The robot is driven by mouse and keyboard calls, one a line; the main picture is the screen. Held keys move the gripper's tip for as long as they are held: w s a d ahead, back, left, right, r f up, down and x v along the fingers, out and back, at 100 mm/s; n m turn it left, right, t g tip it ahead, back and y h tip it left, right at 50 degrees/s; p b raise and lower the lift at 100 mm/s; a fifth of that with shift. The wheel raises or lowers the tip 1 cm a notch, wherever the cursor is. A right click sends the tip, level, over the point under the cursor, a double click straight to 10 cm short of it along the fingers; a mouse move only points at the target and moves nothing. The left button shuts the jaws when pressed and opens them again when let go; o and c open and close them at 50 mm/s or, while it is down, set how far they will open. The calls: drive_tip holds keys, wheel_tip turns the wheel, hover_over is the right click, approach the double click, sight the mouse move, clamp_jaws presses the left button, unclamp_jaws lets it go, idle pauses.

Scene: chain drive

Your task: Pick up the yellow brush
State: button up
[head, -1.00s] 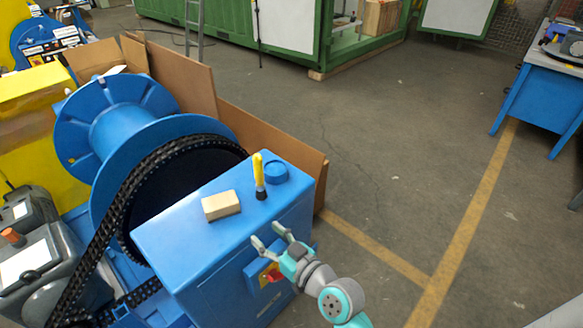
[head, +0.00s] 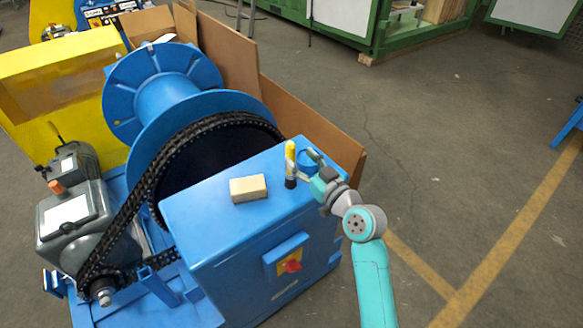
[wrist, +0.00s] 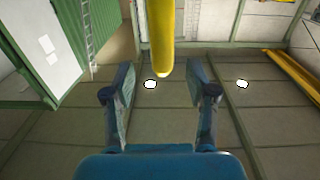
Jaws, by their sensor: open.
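The yellow brush (head: 290,156) stands upright on the blue cabinet top, its dark bristle end down. My gripper (head: 304,163) is at its right side, with its fingers reaching towards the handle. In the wrist view the yellow handle (wrist: 161,38) comes down from the top edge, and its rounded end lies in line with the gap between my two fingers (wrist: 162,85). The fingers are apart, with a clear gap on each side of the handle. I cannot tell how deep the handle is between them. The bristles are not in the wrist view.
A tan block (head: 248,189) lies on the blue cabinet (head: 215,225), left of the brush. A blue round cap (head: 308,158) is right behind my gripper. The black chain (head: 150,170) and blue spool (head: 165,95) stand to the left. Cardboard (head: 325,125) stands behind.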

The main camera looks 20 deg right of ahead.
sight(293, 152)
drive_tip(key=x, duration=0.5)
drive_tip(key=shift+a+r, duration=0.15)
drive_tip(key=shift+r, duration=0.1)
clamp_jaws()
